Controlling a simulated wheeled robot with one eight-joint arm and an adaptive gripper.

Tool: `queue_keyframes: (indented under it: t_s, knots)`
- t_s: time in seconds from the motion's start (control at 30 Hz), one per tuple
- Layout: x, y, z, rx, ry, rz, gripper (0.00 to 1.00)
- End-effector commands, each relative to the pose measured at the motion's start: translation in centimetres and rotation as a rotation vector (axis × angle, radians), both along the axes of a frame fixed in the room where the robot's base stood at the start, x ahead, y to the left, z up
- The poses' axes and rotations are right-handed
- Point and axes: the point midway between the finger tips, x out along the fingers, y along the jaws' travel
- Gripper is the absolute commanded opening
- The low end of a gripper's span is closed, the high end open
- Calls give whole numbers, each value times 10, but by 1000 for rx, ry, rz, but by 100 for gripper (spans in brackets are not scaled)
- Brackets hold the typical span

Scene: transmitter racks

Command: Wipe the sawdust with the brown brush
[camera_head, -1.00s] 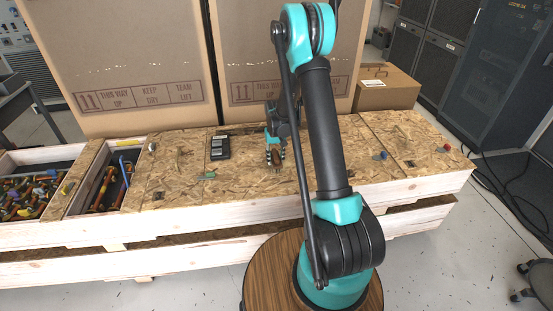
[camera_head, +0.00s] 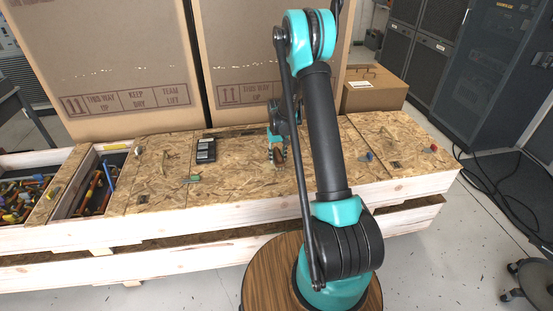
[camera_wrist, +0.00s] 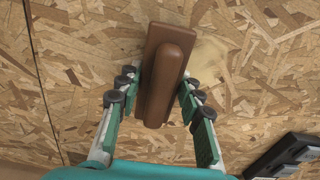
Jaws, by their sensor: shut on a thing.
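The brown brush (camera_wrist: 165,75) is between my gripper's fingers in the wrist view, its long block pointing away from the palm. My gripper (camera_wrist: 158,95) is shut on it, with the dark finger pads at its two sides. A pale tan patch of sawdust (camera_wrist: 207,58) lies on the board just right of the brush, partly hidden by it. In the head view my gripper (camera_head: 277,156) is low over the middle of the crate top (camera_head: 235,180). The brush is too small to make out clearly there. I cannot tell whether the brush touches the board.
A black device (camera_head: 206,150) lies left of my gripper; it also shows in the wrist view (camera_wrist: 285,155). A small green item (camera_head: 192,179) lies in front of it. Tall cardboard boxes (camera_head: 130,60) stand behind. Open bins of tools (camera_head: 97,190) are at left. Small items sit at right.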

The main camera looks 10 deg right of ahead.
Motion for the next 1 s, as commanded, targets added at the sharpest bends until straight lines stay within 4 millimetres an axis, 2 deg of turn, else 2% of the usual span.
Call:
queue_keyframes:
  t_s: [0.1,0.6,0.8,1.0]
  knots:
    - [-1,1,27,0,0,1,0]
    - [0,0,71,0,0,0,0]
    - [0,0,83,0,0,0,0]
    - [0,0,84,0,0,0,0]
